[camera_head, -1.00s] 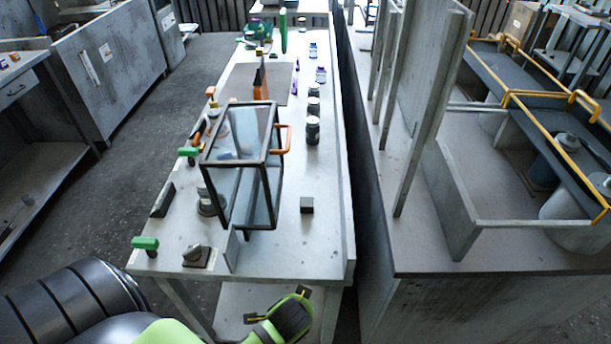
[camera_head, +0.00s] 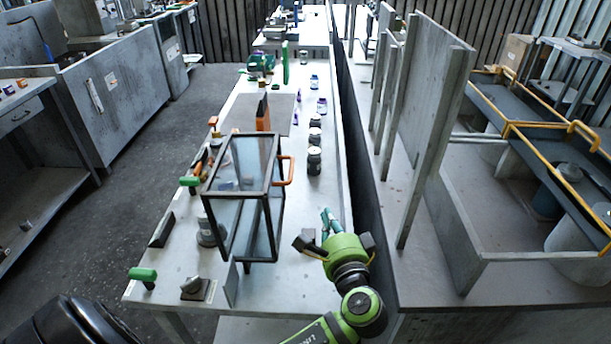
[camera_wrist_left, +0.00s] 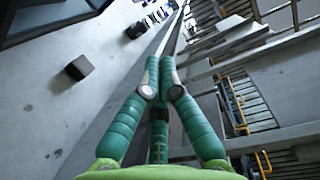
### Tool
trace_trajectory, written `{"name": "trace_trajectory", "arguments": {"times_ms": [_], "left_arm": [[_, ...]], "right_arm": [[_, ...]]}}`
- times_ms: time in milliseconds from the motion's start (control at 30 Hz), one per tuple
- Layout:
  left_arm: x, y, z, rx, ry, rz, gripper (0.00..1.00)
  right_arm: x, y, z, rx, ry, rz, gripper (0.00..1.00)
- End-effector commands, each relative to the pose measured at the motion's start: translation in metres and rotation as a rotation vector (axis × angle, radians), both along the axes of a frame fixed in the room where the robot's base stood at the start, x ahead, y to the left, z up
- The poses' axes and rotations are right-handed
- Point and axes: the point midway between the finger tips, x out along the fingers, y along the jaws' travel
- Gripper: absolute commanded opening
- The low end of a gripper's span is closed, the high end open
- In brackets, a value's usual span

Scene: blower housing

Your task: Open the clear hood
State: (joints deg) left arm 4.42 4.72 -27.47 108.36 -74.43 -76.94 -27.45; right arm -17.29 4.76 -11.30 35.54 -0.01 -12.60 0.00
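The clear hood (camera_head: 240,185) is a dark-framed box with see-through panes on the long bench. An orange handle (camera_head: 288,170) sticks out from its right side. My left gripper (camera_head: 328,217) is over the bench's right side, to the right of and nearer than the hood, apart from the handle. Its green fingers (camera_wrist_left: 160,75) meet at the tips in the left wrist view, with nothing seen between them. Part of the hood's dark frame (camera_wrist_left: 50,18) shows at the upper left there. My right gripper is not in view.
A small dark block (camera_head: 303,240) lies beside my left gripper; it also shows in the left wrist view (camera_wrist_left: 78,68). Several dark-lidded jars (camera_head: 314,160) line the bench's right side beyond the handle. Upright grey panels (camera_head: 425,120) stand to the right past a gap.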

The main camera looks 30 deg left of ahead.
Motion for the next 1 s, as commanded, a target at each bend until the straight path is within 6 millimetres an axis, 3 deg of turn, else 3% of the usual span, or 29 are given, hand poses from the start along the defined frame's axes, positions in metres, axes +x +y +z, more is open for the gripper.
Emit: {"name": "trace_trajectory", "arguments": {"times_ms": [100,267,700,800,1000], "left_arm": [[0.008,-0.005,0.022,0.096,-0.030,0.001,0.00],[0.019,0.004,0.030,0.121,-0.036,0.004,0.00],[0.081,0.069,0.034,0.116,-0.034,0.004,0.00],[0.068,0.082,0.038,0.115,-0.032,0.003,0.00],[0.059,0.097,0.037,0.114,-0.033,0.003,0.00]], "right_arm": [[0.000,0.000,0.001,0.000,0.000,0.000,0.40],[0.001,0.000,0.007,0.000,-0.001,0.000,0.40],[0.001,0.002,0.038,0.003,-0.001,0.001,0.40],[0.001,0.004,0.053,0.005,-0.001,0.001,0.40],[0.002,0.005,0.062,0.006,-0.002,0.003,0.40]]}}
